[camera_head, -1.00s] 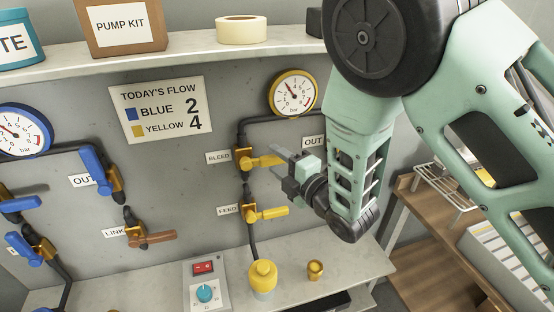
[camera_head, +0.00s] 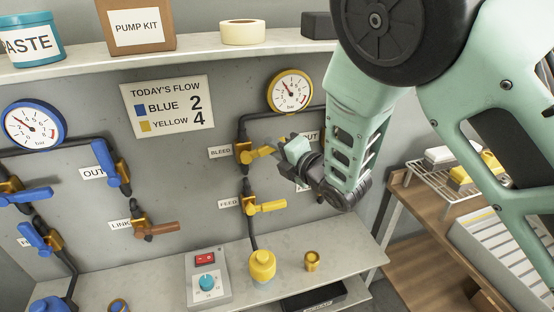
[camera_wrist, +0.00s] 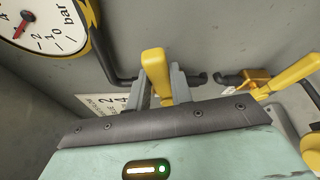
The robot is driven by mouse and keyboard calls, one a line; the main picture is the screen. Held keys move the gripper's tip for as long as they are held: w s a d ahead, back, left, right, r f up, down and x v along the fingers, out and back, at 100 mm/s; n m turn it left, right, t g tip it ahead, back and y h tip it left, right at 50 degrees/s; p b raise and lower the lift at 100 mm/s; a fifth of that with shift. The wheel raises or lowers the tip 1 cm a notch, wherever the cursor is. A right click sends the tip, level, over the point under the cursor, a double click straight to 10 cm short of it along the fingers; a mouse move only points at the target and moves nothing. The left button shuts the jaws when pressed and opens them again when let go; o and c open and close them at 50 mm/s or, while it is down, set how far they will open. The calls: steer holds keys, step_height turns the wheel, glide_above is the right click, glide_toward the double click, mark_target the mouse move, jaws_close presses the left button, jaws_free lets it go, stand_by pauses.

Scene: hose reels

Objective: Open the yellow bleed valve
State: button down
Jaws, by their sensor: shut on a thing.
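The yellow bleed valve (camera_head: 243,153) is on the grey panel beside the BLEED label. Its yellow handle (camera_head: 262,152) points right, roughly level, with the outer end partly hidden by my gripper. My gripper (camera_head: 279,146) reaches in from the right and is shut on this handle. In the wrist view, the yellow handle (camera_wrist: 156,70) stands between the two grey fingers of my gripper (camera_wrist: 161,82). The yellow feed valve (camera_head: 249,207) sits below, its handle also pointing right; it shows at the right of the wrist view (camera_wrist: 285,76).
A yellow-rimmed gauge (camera_head: 290,91) hangs above the bleed valve. A yellow-capped bottle (camera_head: 262,266), a brass fitting (camera_head: 312,261) and a control box (camera_head: 207,280) stand on the lower shelf. Blue valves (camera_head: 107,165) are at left.

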steer(key=shift+s+a+r+n+h+p, duration=0.35)
steer(key=shift+a+r+n+h+p, duration=0.65)
steer(key=shift+n, duration=0.75)
steer(key=shift+s+a+r+n+h+p, duration=0.3)
steer(key=shift+a+r+n+h+p, duration=0.45)
steer(key=shift+a+n+h, duration=0.75)
steer(key=shift+s+a+r+n+h+p, duration=0.35)
steer(key=shift+a+r+n+h+p, duration=0.5)
steer(key=shift+n, duration=1.1)
steer(key=shift+a, duration=0.1)
steer(key=c, duration=1.2)
jaws_free()
steer(key=shift+c, duration=0.2)
